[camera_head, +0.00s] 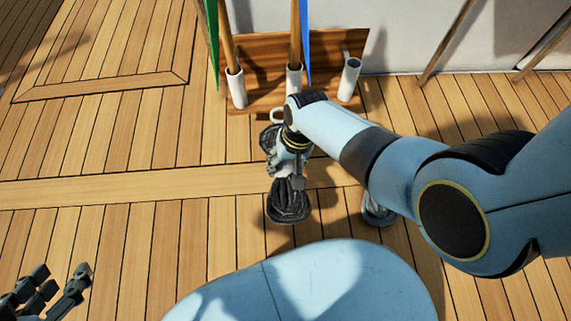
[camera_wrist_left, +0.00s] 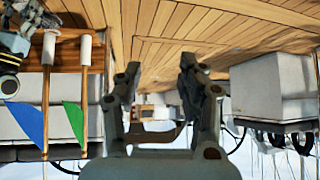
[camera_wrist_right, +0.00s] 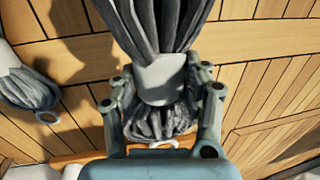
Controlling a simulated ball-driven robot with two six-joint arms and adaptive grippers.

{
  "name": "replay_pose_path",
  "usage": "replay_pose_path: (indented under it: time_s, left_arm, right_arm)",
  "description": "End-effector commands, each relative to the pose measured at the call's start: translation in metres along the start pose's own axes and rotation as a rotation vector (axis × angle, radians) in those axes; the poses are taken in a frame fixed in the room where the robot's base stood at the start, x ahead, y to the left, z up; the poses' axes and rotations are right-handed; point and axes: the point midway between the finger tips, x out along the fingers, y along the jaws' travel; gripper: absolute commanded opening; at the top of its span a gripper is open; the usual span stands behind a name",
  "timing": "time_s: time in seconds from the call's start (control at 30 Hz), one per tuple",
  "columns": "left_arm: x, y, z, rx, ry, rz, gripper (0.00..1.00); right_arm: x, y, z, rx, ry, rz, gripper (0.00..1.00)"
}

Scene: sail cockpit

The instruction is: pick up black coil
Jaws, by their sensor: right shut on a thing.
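The black coil (camera_head: 288,207) is a bundle of dark rope that hangs from my right gripper (camera_head: 288,165) in the head view. In the right wrist view the coil (camera_wrist_right: 160,30) spreads above a pale band (camera_wrist_right: 162,80), with a looped end below it. My right gripper (camera_wrist_right: 160,95) has a finger on each side of that band and is shut on it. My left gripper (camera_head: 58,292) is at the lower left, away from the coil. Its fingers (camera_wrist_left: 158,78) stand apart and empty in the left wrist view.
A paler grey coil (camera_head: 377,212) lies on the deck, partly behind my right arm; it also shows in the right wrist view (camera_wrist_right: 25,88). A wooden rack (camera_head: 265,65) holds two flag poles in white tubes; its right tube (camera_head: 349,80) is empty. Deck at left is clear.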

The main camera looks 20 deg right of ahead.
Motion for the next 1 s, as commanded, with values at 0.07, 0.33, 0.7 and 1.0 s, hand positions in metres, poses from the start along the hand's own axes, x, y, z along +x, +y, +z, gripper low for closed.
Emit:
replay_pose_path:
  time_s: [0.07,0.33,0.7,1.0]
  left_arm:
    - [-0.007,-0.002,-0.015,-0.002,-0.058,0.001,0.40]
    - [-0.037,-0.003,-0.031,-0.006,-0.296,0.014,0.40]
    - [-0.066,-0.003,-0.036,-0.004,-0.455,0.026,0.40]
    - [-0.068,-0.003,-0.035,-0.003,-0.469,0.027,0.40]
  right_arm:
    - [-0.017,-0.004,-0.004,-0.001,0.008,-0.003,0.00]
    - [-0.046,-0.010,-0.003,-0.001,0.006,-0.002,0.00]
    - [-0.061,-0.012,-0.001,0.000,0.002,-0.001,0.00]
    - [-0.062,-0.012,-0.001,0.000,0.001,-0.001,0.00]
